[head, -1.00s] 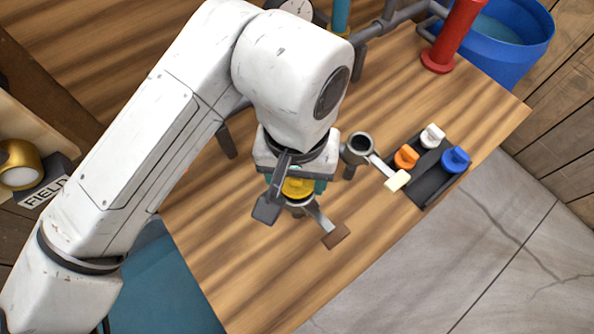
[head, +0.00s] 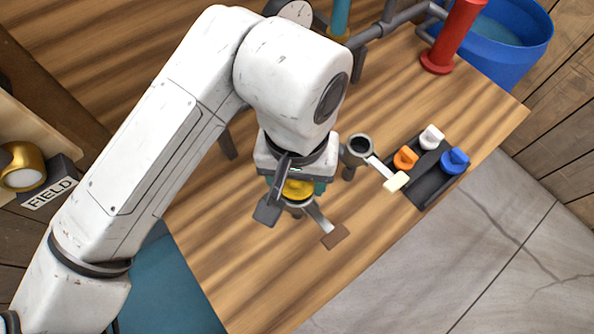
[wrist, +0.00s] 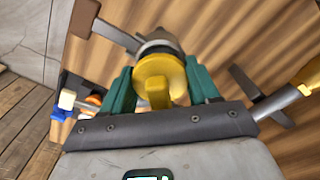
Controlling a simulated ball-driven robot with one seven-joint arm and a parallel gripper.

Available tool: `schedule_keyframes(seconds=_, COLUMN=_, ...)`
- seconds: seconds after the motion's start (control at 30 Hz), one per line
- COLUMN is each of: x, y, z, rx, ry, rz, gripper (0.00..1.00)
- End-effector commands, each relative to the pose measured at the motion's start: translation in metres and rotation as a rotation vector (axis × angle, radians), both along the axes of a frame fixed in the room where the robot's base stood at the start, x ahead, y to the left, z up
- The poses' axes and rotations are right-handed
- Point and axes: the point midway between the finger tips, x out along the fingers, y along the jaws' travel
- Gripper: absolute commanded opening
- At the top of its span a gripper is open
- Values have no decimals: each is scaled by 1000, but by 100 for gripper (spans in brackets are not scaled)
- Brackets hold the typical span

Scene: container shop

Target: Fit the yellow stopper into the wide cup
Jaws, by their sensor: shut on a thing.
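The yellow stopper (head: 298,190) is between the jaws of my gripper (head: 292,188), which is shut on it. In the wrist view the stopper (wrist: 158,80) shows its round flange and grip tab between the green fingers (wrist: 158,90). Directly beyond it is a metal cup (wrist: 158,45) with a brown-tipped handle, largely hidden by the stopper; in the head view only the cup's edge (head: 296,208) shows beneath. The stopper is over or at the cup's mouth; I cannot tell how deep it sits. Another metal cup (head: 359,147), open and narrower-looking, stands to the right with a cream-tipped handle.
A dark tray (head: 432,180) at the right holds white (head: 431,137), orange (head: 405,158) and blue (head: 454,160) stoppers. A red post (head: 453,38) and grey pipes (head: 395,20) stand at the back. The front of the wooden table (head: 250,270) is clear.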

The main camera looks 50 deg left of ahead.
Motion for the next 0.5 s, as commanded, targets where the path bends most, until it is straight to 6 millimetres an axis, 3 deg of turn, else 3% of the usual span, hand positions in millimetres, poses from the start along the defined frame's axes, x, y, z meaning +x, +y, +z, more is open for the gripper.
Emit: schedule_keyframes(seconds=0.5, x=0, y=0, z=-12, rx=0, ry=0, rz=1, gripper=30)
